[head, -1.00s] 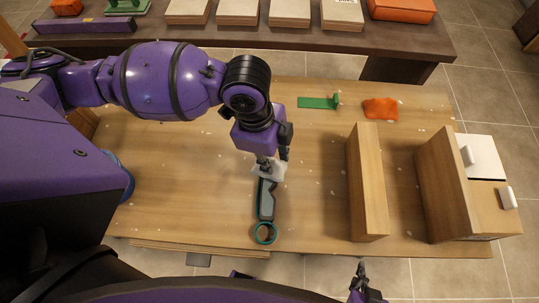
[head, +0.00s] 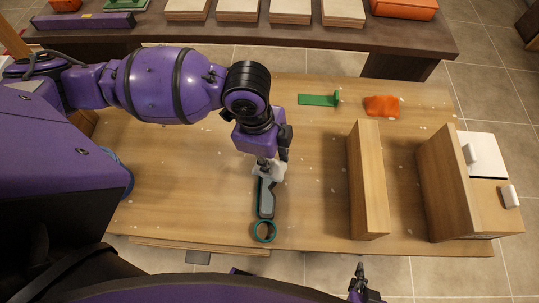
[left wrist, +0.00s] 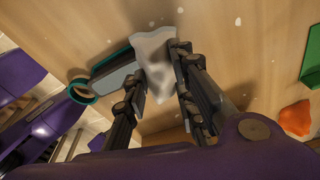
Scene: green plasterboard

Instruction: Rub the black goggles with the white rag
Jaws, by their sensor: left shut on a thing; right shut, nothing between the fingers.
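The white rag (head: 275,173) is held between the fingers of my left gripper (head: 271,162), low over the table. In the left wrist view the rag (left wrist: 153,58) hangs as a pale, crumpled piece between the fingers. The goggles (head: 267,199) appear as a long dark grey and black piece with teal edging, lying on the table just below the rag. In the left wrist view the goggles (left wrist: 116,70) lie beside the rag, which overlaps their end; contact is unclear. My right gripper (head: 360,282) is shut and empty at the bottom, off the table's front edge.
A teal ring (head: 264,231) lies at the goggles' near end. A wooden board (head: 368,185) stands right of them, with a wooden box (head: 440,190) beyond. A green piece (head: 318,100) and orange cloth (head: 382,106) lie at the back. The table's left is clear.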

